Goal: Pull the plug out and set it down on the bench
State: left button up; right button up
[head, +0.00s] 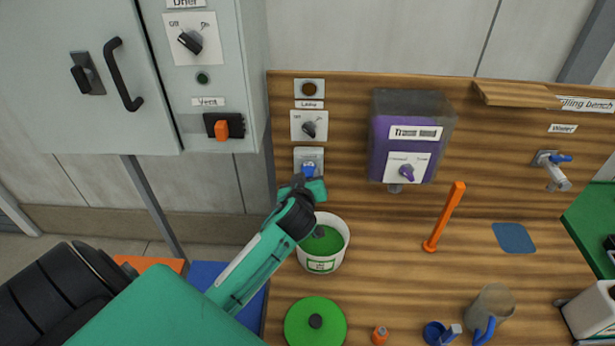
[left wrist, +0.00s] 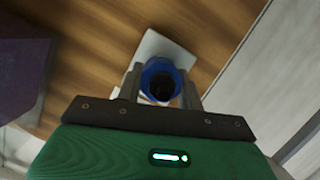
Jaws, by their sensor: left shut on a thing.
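The blue plug (head: 308,169) is at the pale socket plate (head: 309,155) on the wooden back panel, below the lamp switch. My left gripper (head: 307,180) is shut on the plug from the front. In the left wrist view the round blue plug (left wrist: 161,82) sits between the two grey fingers, with the pale plate (left wrist: 168,47) behind it. I cannot tell how deep the plug sits in the socket. The wooden bench (head: 385,270) stretches out below and to the right. My right gripper is not in view.
A white tub (head: 321,262) with green contents stands just below my left gripper. A green lid (head: 316,324), an orange post (head: 445,215), a jug (head: 490,308) and a blue mat (head: 514,238) are on the bench. The purple dispenser (head: 410,135) is to the right. The middle of the bench is clear.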

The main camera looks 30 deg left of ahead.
pick_arm(q)
jog(key=shift+s, duration=0.1)
jog(key=shift+s+d, duration=0.5)
jog(key=shift+s, duration=0.25)
jog(key=shift+s+d, duration=0.45)
jog(key=shift+s, duration=0.3)
jog(key=shift+s+d, duration=0.1)
jog(key=shift+s+d, duration=0.35)
jog(key=shift+s, duration=0.25)
jog(key=shift+s+d, duration=0.35)
jog(key=shift+s, duration=0.25)
